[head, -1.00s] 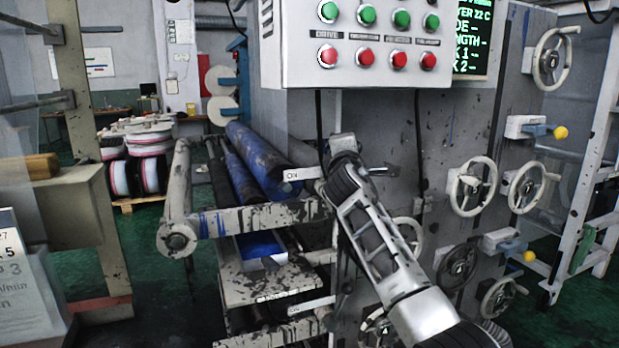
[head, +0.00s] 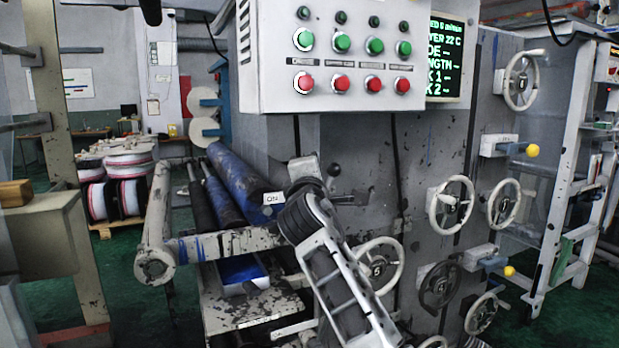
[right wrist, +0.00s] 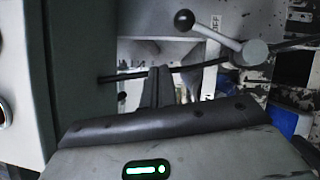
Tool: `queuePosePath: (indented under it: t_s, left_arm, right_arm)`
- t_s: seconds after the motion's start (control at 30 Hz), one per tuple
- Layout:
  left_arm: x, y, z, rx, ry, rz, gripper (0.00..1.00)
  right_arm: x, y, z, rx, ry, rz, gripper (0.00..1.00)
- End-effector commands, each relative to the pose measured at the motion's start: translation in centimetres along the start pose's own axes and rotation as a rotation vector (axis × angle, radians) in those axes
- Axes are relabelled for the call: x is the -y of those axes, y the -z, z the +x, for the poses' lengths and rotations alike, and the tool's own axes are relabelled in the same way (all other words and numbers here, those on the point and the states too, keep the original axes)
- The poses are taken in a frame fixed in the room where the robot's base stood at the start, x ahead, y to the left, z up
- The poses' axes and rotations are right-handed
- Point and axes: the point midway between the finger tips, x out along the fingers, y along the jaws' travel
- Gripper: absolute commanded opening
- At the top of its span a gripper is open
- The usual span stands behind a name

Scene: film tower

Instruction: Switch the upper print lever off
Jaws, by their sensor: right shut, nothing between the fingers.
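The upper print lever shows in the head view as a dark round knob (head: 334,170) beside my right gripper (head: 303,168). Its pivot is hidden behind my arm. A white ON label (head: 273,198) is left of it. In the right wrist view the black knob (right wrist: 184,20) sits on a grey arm reaching to a round pivot (right wrist: 255,52), with an OFF plate (right wrist: 215,22) alongside the arm. The lever leans towards the OFF side. My right gripper's fingers (right wrist: 157,87) are shut and empty, apart from the lever. My left gripper is out of view.
A control box (head: 350,55) with green and red buttons overhangs the lever area. Blue rollers (head: 245,175) lie to the left. Several handwheels, including one (head: 450,204), line the machine face on the right. A lower plate (head: 294,329) is below my arm.

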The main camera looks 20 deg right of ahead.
Motion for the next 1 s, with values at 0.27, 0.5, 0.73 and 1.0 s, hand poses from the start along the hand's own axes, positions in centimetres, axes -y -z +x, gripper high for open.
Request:
queuePosePath:
  t_s: [0.27,0.5,0.73,1.0]
  left_arm:
    - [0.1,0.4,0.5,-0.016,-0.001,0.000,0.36]
    - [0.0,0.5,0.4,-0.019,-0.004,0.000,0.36]
    - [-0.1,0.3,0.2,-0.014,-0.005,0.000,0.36]
    - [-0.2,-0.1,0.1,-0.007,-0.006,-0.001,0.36]
  right_arm:
    - [-0.9,-0.1,-4.1,-0.002,-0.002,0.001,0.00]
    - [-1.2,-0.1,-4.9,-0.002,0.000,-0.001,0.00]
    - [-1.1,-0.1,-4.9,-0.003,0.001,0.000,0.00]
    - [9.1,2.2,-6.8,-0.113,0.130,0.173,0.00]
